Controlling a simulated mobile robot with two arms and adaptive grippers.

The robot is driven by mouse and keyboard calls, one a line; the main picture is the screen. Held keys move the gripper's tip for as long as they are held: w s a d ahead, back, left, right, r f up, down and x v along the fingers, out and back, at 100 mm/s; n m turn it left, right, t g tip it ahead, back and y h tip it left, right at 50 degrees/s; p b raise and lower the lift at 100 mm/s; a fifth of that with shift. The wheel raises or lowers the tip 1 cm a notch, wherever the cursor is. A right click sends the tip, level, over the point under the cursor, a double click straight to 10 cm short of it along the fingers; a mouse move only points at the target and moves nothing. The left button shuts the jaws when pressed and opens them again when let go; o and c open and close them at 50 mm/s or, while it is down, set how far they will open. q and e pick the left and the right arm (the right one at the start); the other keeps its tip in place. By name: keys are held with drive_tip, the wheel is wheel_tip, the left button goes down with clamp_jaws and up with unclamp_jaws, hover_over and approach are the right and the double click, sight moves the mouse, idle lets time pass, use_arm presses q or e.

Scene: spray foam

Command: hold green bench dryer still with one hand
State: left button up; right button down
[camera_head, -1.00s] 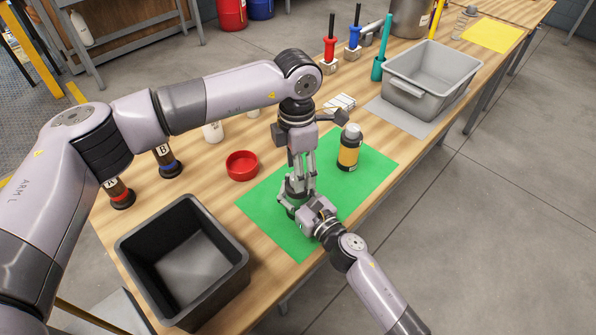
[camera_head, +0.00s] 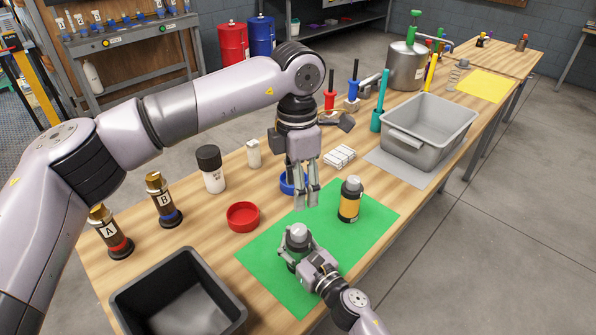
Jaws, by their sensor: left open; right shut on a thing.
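The green bench dryer (camera_head: 297,233), as I take it, stands upright on the green mat (camera_head: 268,272). Its rounded grey top shows, and most of its body is hidden by my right gripper, so its colour is hard to tell. My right gripper (camera_head: 293,247) is shut around its body, low over the mat. My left gripper (camera_head: 306,203) is open and empty, pointing down above the mat's back edge, behind and above the dryer and clear of it. A yellow-and-black bottle with a grey cap (camera_head: 350,200) stands on the mat to the right.
A red dish (camera_head: 243,217) sits left of the mat, and a blue ring-like item (camera_head: 287,183) lies behind my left gripper. Bottles A (camera_head: 115,236) and B (camera_head: 162,202) and a black bin (camera_head: 180,295) are at left. A grey tub (camera_head: 430,130) stands at back right.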

drive_tip(key=c, duration=0.8)
unclamp_jaws()
